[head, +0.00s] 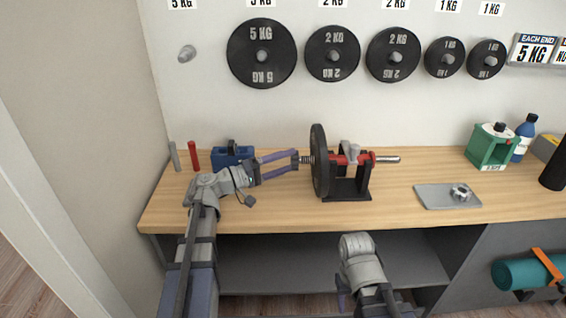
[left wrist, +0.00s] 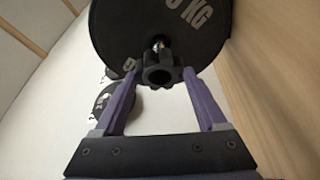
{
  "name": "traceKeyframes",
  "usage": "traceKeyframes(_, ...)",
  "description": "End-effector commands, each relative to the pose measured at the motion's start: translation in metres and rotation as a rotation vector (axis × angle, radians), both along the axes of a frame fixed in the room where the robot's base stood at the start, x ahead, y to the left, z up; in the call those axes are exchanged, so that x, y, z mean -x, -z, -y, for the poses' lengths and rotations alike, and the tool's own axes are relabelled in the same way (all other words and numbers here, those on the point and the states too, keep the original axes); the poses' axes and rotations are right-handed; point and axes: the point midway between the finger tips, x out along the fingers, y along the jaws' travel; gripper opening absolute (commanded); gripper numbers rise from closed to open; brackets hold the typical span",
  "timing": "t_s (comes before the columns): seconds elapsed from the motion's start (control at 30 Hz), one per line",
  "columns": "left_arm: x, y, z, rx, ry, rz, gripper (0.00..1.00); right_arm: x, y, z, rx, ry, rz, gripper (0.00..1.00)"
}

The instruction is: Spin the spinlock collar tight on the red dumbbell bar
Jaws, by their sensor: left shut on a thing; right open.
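The red dumbbell bar (head: 340,160) lies level in a black stand (head: 346,189) on the bench. A black weight plate (head: 319,165) sits upright on its left part, and it fills the top of the left wrist view (left wrist: 130,35). The dark spinlock collar (left wrist: 158,74) is around the bar's end on the near side of the plate in that view. My left gripper (head: 296,161) is shut on the collar, with a finger on each side. Of my right gripper, only a purple sliver (head: 342,286) shows beside my right arm, low before the bench; its fingertips are hidden.
A grey tray (head: 432,197) with a silver collar (head: 460,192) lies to the right. A blue box (head: 232,157) and a red cylinder (head: 194,156) stand at the back left. A green box (head: 488,148) stands back right. Several plates hang on the wall.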

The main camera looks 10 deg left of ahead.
Motion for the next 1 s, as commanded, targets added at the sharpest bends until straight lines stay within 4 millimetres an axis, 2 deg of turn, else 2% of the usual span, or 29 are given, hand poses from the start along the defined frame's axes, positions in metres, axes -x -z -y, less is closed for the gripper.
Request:
traceKeyframes(0.57, -0.0018, -0.0001, 0.0083, 0.000, 0.001, 0.000, 0.19, 0.0000, 0.0000, 0.0000, 0.000, 0.000, 0.000, 0.50)
traceKeyframes(0.6, -0.0018, -0.0001, 0.0083, 0.000, 0.001, 0.000, 0.76, 0.0000, 0.0000, 0.0000, 0.000, 0.000, 0.000, 0.50)
traceKeyframes(0.8, -0.0019, 0.0000, 0.0080, 0.000, 0.001, 0.000, 0.99, 0.0000, 0.0000, 0.0000, 0.000, 0.000, 0.000, 0.50)
traceKeyframes(1.0, -0.0018, 0.0001, 0.0078, 0.000, 0.001, 0.000, 1.00, 0.0000, 0.0000, 0.0000, 0.000, 0.000, 0.000, 0.50)
